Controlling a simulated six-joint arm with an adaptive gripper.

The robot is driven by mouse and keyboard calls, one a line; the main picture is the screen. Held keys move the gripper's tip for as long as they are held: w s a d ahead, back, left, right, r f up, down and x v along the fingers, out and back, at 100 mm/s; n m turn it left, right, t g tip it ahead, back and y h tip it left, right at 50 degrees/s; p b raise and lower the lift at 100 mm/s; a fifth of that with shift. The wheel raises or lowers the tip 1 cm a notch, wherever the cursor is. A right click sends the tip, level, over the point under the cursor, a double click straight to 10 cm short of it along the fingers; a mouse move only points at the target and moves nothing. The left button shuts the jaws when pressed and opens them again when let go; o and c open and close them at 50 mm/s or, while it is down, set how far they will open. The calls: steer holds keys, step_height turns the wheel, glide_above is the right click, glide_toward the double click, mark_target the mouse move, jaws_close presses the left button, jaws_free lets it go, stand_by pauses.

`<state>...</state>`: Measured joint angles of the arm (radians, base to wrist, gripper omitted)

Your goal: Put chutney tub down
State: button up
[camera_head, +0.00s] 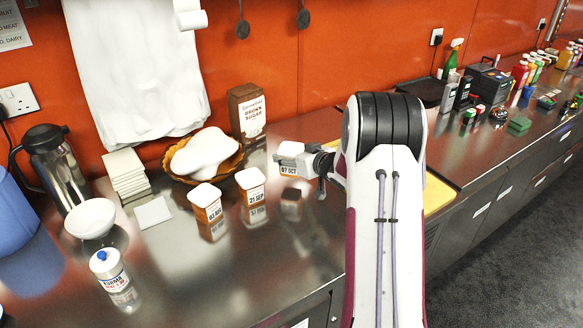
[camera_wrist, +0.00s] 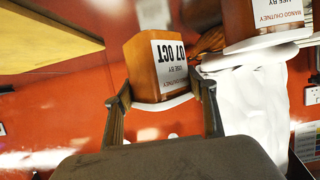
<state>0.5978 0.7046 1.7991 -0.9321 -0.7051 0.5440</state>
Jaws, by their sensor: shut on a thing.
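My gripper (camera_head: 302,162) is shut on an orange chutney tub (camera_head: 290,171) with a white lid and a "07 OCT" label. In the wrist view this tub (camera_wrist: 145,60) sits between the two fingers (camera_wrist: 167,88), one on each side. The tub looks upright in the head view, low over the steel counter (camera_head: 190,275), with its reflection below it.
A bowl with a white mound (camera_head: 205,155) and a brown sugar box (camera_head: 247,113) stand behind the tubs. White tiles (camera_head: 127,174), a steel jug (camera_head: 55,165), a white bowl (camera_head: 90,220) and a bottle (camera_head: 115,281) stand left. The front counter middle is clear.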

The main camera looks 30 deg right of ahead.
steer(key=shift+f, duration=0.35)
steer(key=shift+f, duration=0.1)
steer(key=shift+f, duration=1.75)
steer(key=shift+f, duration=0.15)
steer(key=o, duration=1.4)
steer(key=shift+c, duration=0.2)
steer(key=v, duration=1.2)
steer(key=shift+r, duration=0.25)
